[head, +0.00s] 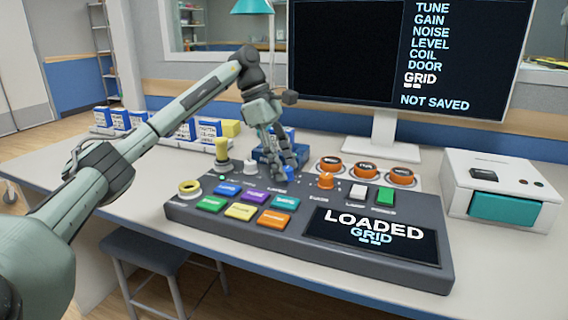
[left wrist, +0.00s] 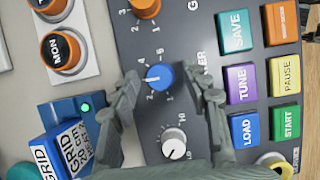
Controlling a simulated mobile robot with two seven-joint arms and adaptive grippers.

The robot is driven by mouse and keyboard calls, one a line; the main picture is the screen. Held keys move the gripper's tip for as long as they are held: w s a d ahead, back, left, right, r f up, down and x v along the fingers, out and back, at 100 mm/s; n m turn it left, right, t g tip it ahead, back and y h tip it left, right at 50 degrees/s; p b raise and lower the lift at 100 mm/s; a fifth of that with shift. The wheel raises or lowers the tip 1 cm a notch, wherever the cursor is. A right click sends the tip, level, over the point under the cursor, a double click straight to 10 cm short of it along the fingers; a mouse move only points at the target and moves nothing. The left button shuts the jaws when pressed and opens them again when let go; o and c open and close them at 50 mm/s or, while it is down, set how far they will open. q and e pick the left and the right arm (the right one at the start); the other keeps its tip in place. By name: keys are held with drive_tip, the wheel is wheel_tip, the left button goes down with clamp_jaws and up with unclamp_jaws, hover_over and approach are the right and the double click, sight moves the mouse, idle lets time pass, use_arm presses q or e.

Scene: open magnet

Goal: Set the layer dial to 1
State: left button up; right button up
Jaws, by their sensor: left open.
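The blue layer dial (left wrist: 160,76) sits on the dark grey console (head: 190,211). Its white pointer mark faces left in the left wrist view, between the printed 2 and 4. In the head view only part of the blue dial (head: 289,172) shows behind my fingers. My left gripper (head: 281,174) is open and points down at the console. In the left wrist view its fingers (left wrist: 168,86) stand on either side of the dial, with a gap at each side. Whether the fingertips touch the panel I cannot tell. My right gripper is not in view.
A white-grey knob (left wrist: 175,143) and an orange knob (left wrist: 146,8) flank the dial. Coloured buttons (head: 257,196) lie in front. The console screen (head: 370,233) reads LOADED GRID; the monitor (head: 345,50) reads NOT SAVED. A blue holder with a GRID block (left wrist: 62,150) stands behind.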

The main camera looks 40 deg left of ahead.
use_arm(q)
drive_tip(key=shift+c, duration=0.3)
clamp_jaws()
